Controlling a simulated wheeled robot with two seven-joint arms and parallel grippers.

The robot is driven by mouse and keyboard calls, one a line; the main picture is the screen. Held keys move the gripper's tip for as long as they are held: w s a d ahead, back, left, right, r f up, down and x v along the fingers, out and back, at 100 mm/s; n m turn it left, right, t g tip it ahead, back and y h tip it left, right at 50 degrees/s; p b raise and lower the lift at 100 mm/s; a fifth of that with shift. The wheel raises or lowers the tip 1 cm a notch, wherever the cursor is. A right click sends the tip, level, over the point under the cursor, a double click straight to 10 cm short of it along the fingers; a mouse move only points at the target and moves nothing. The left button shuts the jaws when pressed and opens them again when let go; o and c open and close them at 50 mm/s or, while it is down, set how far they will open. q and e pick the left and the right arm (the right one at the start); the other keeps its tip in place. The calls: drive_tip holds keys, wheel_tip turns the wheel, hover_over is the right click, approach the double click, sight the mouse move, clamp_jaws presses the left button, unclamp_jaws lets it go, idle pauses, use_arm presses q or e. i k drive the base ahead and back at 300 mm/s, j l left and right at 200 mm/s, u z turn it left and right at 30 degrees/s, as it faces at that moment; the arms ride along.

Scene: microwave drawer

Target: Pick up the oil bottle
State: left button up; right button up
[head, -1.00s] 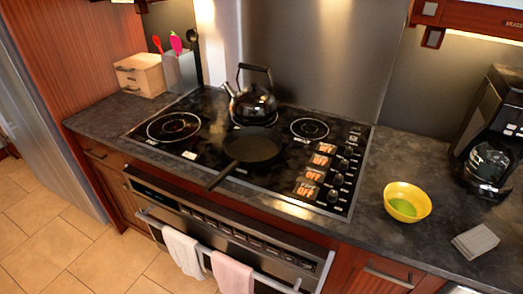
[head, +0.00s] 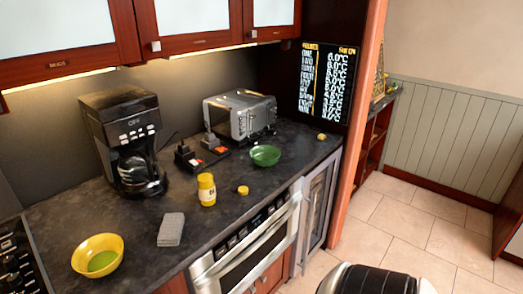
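A small yellow bottle with a pale band (head: 207,190) stands upright on the dark counter, right of the middle of its front part. It is the only bottle I see, and I cannot read its label to tell whether it holds oil. A small round yellow lid-like piece (head: 243,190) lies on the counter just right of it. Nothing covers the bottle from this side. Neither of my grippers shows in the head view.
A grey folded cloth (head: 171,229) and a yellow bowl (head: 97,254) lie left of the bottle. A coffee maker (head: 124,140), toaster (head: 240,115) and green bowl (head: 265,155) stand behind or beside it. Upper cabinets (head: 190,20) overhang. A black-topped object (head: 372,279) is at the bottom.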

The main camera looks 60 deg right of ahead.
sight(204, 173)
drive_tip(key=z, duration=1.4)
drive_tip(key=i+u, duration=0.1)
drive_tip(key=i+l, duration=0.05)
